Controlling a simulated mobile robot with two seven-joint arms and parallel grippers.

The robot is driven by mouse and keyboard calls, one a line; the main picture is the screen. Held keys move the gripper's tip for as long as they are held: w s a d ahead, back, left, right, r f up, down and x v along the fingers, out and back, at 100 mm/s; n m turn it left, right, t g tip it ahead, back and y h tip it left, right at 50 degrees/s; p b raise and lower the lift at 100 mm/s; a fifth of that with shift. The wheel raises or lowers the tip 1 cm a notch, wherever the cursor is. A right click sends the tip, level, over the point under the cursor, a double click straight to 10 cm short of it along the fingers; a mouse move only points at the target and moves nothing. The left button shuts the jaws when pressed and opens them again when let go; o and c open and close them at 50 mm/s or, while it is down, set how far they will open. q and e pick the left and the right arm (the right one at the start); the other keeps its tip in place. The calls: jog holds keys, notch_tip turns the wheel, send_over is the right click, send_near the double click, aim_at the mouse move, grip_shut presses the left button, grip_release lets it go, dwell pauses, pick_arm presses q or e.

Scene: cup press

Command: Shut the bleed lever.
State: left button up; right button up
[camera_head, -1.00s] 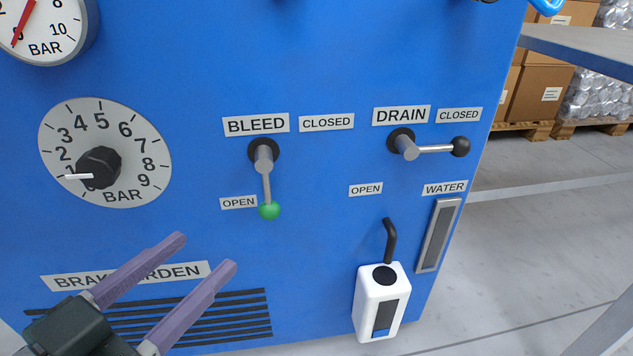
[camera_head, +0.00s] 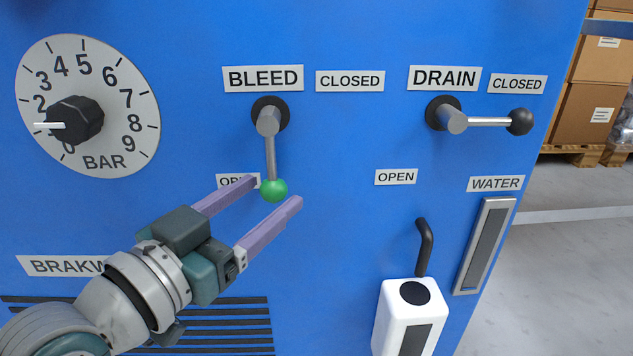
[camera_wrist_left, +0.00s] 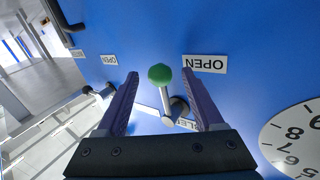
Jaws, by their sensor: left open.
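The bleed lever (camera_head: 270,150) is a grey rod on a dark round hub with a green ball at its end. It points straight down, beside the OPEN label (camera_head: 238,181). My left gripper (camera_head: 276,191) is open, with its purple fingers on either side of the green ball in the head view. In the left wrist view the green ball (camera_wrist_left: 160,74) shows between the two fingertips, and neither finger visibly grips it. The CLOSED label (camera_head: 350,81) is right of the lever's hub. My right gripper is not in view.
The drain lever (camera_head: 485,122) with a black ball points right, toward its own CLOSED label. A white container (camera_head: 408,315) hangs below a black spout (camera_head: 424,245). A pressure dial (camera_head: 88,106) is at the left. The panel between the levers is clear.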

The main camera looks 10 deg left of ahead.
pick_arm(q)
jog(key=shift+w, duration=0.15)
jog(key=shift+c, duration=0.2)
grip_shut()
dwell(0.3)
dwell(0.9)
